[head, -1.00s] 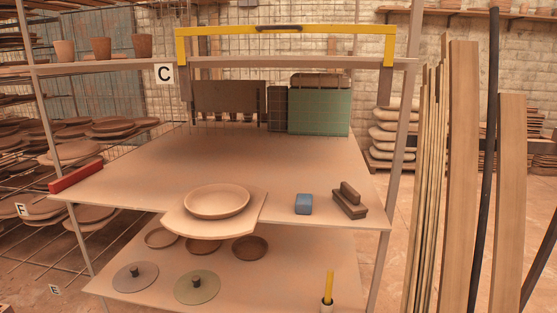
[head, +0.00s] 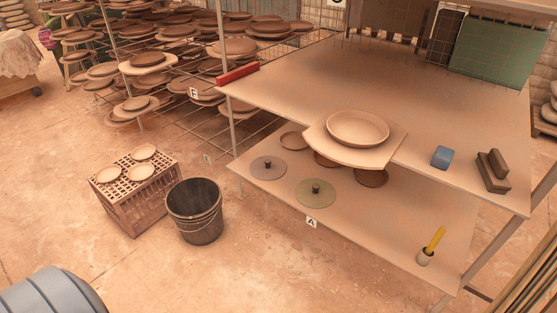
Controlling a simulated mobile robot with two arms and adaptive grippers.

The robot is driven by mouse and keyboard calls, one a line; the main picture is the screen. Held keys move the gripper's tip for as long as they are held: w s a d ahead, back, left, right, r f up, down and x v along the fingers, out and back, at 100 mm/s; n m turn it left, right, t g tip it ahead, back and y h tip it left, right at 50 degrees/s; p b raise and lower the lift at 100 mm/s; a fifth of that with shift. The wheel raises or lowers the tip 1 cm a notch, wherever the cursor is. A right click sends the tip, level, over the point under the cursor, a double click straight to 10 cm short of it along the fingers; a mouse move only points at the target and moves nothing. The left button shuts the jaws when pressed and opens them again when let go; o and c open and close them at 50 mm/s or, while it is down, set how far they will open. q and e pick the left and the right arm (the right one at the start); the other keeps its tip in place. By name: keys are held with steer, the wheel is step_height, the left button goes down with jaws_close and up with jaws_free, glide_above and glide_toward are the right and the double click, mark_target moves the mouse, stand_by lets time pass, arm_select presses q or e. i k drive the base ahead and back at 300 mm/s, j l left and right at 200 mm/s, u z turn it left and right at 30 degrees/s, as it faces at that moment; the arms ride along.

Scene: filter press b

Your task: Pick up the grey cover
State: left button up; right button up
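The grey cover (head: 268,168) is a flat round disc with a dark knob in its middle. It lies on the lower shelf (head: 400,235), near the shelf's left front corner. A similar greenish cover (head: 315,193) with a dark knob lies to its right, close to the shelf's front edge. Neither of my grippers shows in the head view.
Behind the covers are several brown dishes (head: 372,178), partly under the upper table (head: 300,85). A board with a large plate (head: 357,129) overhangs the upper table's front. A dark bucket (head: 195,211) and a crate (head: 137,205) stand on the floor at left.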

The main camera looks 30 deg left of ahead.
mark_target(263, 168)
steer(key=i+j+z, duration=0.1)
steer(key=j, duration=0.25)
steer(key=i+j, duration=0.2)
steer(key=i+j+z, duration=0.15)
steer(key=j, duration=0.3)
steer(key=j+z, duration=0.1)
steer(key=j, duration=0.25)
steer(key=i+j, duration=0.15)
steer(key=j, duration=0.2)
steer(key=i+z, duration=0.05)
